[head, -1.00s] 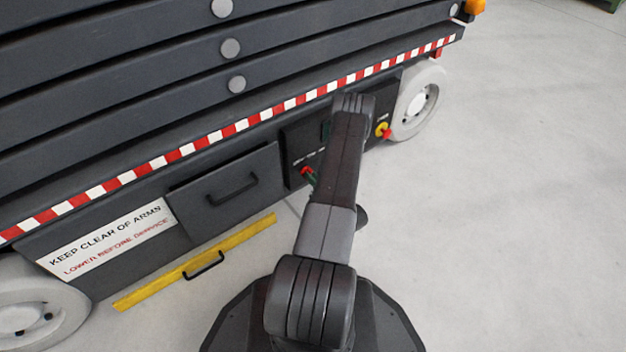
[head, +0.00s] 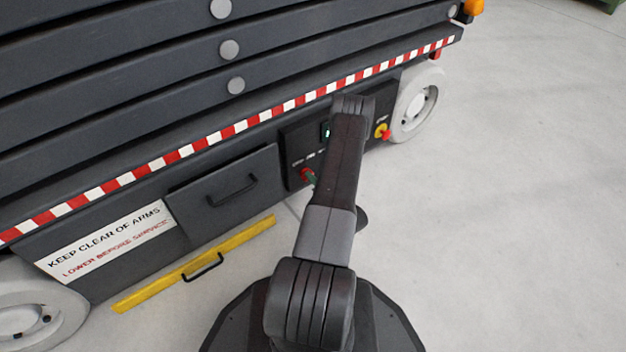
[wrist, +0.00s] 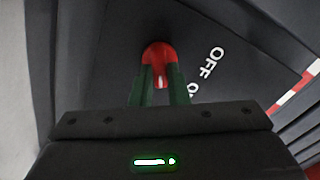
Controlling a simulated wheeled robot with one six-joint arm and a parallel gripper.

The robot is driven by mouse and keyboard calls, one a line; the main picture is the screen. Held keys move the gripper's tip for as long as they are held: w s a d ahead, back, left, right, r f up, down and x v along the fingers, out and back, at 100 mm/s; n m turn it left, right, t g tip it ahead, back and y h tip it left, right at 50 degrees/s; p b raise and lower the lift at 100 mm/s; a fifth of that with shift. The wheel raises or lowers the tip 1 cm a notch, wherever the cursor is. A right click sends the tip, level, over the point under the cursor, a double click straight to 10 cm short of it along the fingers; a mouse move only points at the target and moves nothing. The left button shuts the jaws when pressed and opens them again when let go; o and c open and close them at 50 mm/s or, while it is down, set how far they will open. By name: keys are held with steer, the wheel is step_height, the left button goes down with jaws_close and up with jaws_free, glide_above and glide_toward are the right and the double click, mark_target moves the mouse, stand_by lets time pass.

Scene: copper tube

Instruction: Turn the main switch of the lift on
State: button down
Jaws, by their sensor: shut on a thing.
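The main switch is a red rotary knob (wrist: 158,54) on the lift's dark control panel, beside the white word OFF and part of another label in the wrist view. The green fingers of my gripper (wrist: 161,80) are shut on it, one on each side, and a pale mark shows between them. In the head view the red knob (head: 305,174) shows at the panel's left part, with the green fingers (head: 311,178) against it. My arm hides much of the panel.
A yellow and red stop button (head: 382,132) is on the panel right of my arm. A drawer with a handle (head: 232,190) is to the left. A yellow bar (head: 150,289) lies low before the lift.

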stand_by(0.4)
steer(key=c, duration=1.4)
jaws_free()
steer(key=p+v, duration=0.4)
steer(key=v, duration=1)
steer(key=shift+w+a, duration=0.1)
steer(key=shift+w, duration=0.05)
steer(key=b+x, duration=0.4)
steer(key=x, duration=0.9)
steer(key=shift+w+a, duration=0.2)
steer(key=shift+w, duration=0.05)
